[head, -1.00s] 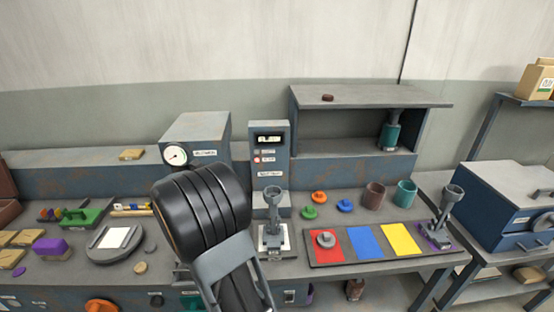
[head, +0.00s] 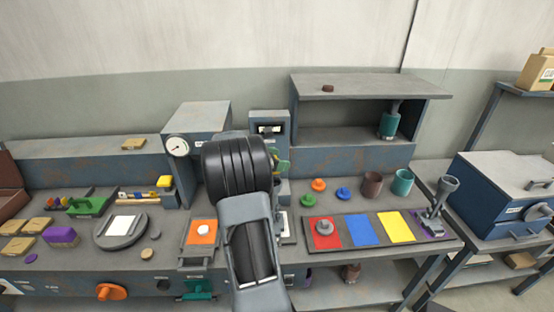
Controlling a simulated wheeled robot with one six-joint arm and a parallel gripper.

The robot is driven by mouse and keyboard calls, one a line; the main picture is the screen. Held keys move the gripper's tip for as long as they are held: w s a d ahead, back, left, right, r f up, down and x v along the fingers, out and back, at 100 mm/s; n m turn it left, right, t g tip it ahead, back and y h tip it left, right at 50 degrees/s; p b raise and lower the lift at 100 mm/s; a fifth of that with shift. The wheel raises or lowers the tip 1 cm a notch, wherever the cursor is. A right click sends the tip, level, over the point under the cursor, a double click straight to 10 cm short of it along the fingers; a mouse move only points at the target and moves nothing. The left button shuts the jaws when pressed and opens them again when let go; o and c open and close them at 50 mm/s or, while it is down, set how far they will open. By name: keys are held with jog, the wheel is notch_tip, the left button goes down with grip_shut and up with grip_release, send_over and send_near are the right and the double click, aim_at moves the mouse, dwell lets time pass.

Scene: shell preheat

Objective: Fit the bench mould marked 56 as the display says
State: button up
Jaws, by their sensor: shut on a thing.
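My thick black arm link (head: 237,166) stands in front of the display post, and my gripper is hidden behind it. A small green and yellow piece (head: 283,166) shows just right of the link; I cannot tell what it belongs to. The display (head: 269,129) is lit on the grey post, too small to read. A grey cup-topped stand (head: 441,197) leans on a purple base at the bench's right end. A similar teal-bodied one (head: 389,122) is in the shelf. No mark 56 is readable. A white plate (head: 286,226) shows partly beside my arm.
A mat (head: 312,249) has red, blue and yellow squares, with a grey knobbed piece (head: 324,227) on red. Loose knobs, including an orange one (head: 319,185), and brown (head: 372,184) and teal (head: 403,182) cups stand behind. A gauge box (head: 196,125) is left of my arm.

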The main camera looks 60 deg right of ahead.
jog(key=shift+f+b, duration=1.75)
jog(key=shift+f, duration=0.6)
jog(key=shift+w+a+p, duration=0.1)
jog(key=shift+a+p, duration=0.05)
jog(key=shift+p, duration=0.15)
jog(key=shift+f+b, duration=0.4)
jog(key=shift+f, duration=0.2)
jog(key=o, duration=0.6)
jog(key=shift+o, duration=0.2)
jog(key=p+v, duration=0.4)
jog(key=v, duration=0.7)
jog(key=shift+p, duration=0.35)
